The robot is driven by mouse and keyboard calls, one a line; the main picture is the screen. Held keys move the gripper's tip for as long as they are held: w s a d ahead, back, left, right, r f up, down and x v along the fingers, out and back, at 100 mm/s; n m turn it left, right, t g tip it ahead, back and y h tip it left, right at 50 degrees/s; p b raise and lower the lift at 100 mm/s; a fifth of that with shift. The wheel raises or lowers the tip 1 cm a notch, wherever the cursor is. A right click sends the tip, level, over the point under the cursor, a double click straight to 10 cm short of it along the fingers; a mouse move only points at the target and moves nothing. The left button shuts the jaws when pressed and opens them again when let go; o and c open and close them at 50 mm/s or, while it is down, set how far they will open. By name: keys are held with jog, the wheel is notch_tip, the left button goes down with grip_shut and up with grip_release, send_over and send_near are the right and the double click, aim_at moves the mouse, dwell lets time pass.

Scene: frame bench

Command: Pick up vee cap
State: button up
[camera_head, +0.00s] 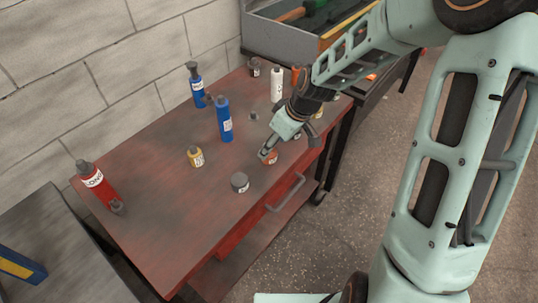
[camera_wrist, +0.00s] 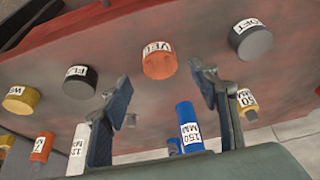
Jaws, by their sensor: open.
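The vee cap (camera_wrist: 158,62) is a short orange-red cylinder with a white label reading "VEE". In the wrist view it lies on the red bench top, ahead of my fingertips and roughly between them. In the head view the cap (camera_head: 271,158) shows just below my gripper (camera_head: 286,144), partly covered by a finger. My gripper also shows in the wrist view (camera_wrist: 161,80), with its two fingers spread wide and nothing held. No contact with the cap is visible.
Blue bottles (camera_head: 223,119) stand further back, and a white bottle (camera_head: 277,84) stands behind my gripper. A dark cap (camera_wrist: 80,82) lies beside the vee cap. The bench's front left is mostly clear.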

jog(key=x, duration=0.4)
jog(key=shift+a+f, duration=0.15)
jog(key=shift+f, duration=0.25)
jog(key=shift+c, duration=0.6)
jog(key=c, duration=1.2)
jog(key=shift+r, duration=0.1)
